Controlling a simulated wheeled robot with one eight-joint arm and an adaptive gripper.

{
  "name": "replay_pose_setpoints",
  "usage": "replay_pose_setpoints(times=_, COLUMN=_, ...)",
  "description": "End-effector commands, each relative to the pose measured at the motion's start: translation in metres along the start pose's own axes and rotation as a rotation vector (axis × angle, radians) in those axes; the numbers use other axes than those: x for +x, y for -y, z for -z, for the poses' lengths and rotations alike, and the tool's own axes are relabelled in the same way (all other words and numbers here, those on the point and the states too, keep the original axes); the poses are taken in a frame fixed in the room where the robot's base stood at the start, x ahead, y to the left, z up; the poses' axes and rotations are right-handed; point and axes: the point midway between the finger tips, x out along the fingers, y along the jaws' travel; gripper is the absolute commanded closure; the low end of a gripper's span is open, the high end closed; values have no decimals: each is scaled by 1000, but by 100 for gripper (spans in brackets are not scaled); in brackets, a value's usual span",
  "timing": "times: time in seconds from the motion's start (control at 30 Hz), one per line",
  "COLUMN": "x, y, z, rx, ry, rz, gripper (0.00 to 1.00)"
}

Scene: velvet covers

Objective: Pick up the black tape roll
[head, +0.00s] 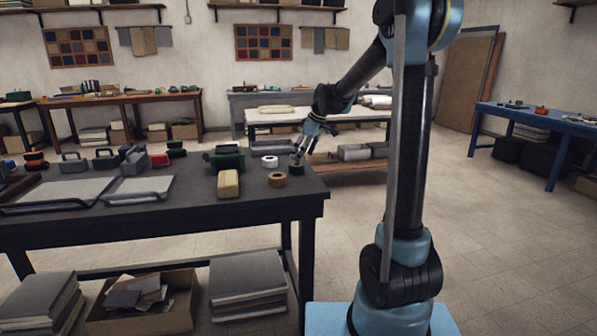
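The black tape roll (296,170) appears to be the small dark roll near the right end of the dark table (150,221). My gripper (298,158) points down right above it, with the fingertips at or just over its top. The fingers are too small to tell whether they are apart or closed, or whether they touch the roll. A brown tape roll (277,180) lies just left and nearer, and a white tape roll (269,162) lies left and farther back.
A tan block (228,184) and a dark green tool (224,158) stand left of the rolls. A grey tray (262,149) sits behind them. Grey framed boards (138,190) and several hand tools fill the table's left. The table's right edge is close to the black roll.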

Motion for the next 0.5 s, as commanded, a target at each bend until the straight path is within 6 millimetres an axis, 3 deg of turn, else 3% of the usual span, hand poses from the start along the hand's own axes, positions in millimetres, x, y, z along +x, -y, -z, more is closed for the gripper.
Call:
replay_pose_setpoints(times=0.3, x=40, y=2, z=2, rx=-1, ry=0, rz=0, gripper=20)
replay_pose_setpoints(times=0.5, x=47, y=3, z=1, rx=0, ry=0, rz=0, gripper=20)
